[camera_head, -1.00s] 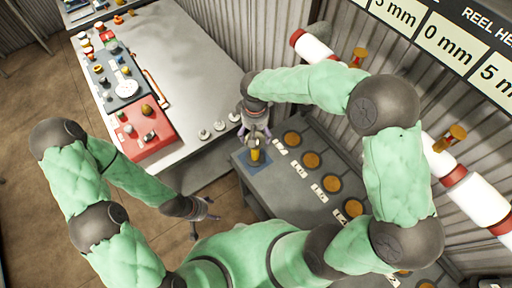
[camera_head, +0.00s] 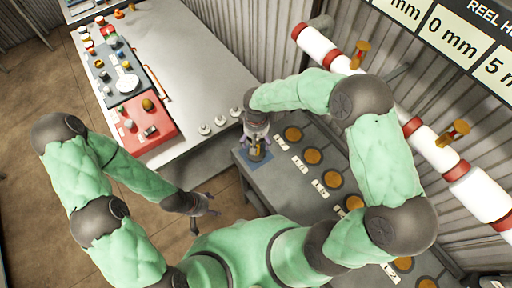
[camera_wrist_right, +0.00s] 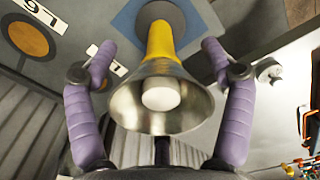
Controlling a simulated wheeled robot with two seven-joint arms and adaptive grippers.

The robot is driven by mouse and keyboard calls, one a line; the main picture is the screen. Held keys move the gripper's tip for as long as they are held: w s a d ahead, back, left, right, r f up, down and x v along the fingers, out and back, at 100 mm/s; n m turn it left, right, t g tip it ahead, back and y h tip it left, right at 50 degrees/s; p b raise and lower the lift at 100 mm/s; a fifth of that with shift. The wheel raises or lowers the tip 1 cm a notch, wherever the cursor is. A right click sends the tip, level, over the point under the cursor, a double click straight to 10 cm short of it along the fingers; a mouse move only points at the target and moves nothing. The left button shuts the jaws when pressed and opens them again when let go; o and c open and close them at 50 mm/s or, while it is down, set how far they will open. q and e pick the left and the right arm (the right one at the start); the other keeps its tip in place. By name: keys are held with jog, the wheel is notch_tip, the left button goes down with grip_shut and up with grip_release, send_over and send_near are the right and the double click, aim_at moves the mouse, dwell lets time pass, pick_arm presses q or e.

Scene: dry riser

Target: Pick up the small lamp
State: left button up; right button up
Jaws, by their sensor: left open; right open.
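The small lamp (camera_wrist_right: 163,92) has a yellow body and a flared metal shade with a white bulb facing the right wrist camera. In the head view the lamp (camera_head: 256,150) stands on a blue square at the near left corner of the grey bench, mostly hidden by my right gripper (camera_head: 258,138). In the right wrist view my right gripper (camera_wrist_right: 160,60) is open, with one purple finger on each side of the lamp and gaps showing between. My left gripper (camera_head: 204,212) is open and empty, above the floor left of the bench.
The grey bench (camera_head: 262,180) carries a row of orange discs (camera_head: 312,156) with white labels. A white table (camera_head: 195,70) holds a red tray (camera_head: 150,132) and many small items. A red and white pipe (camera_head: 425,145) runs along the wall.

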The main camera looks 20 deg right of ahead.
grip_shut()
jog(key=shift+r, duration=0.1)
jog(key=shift+w, duration=0.1)
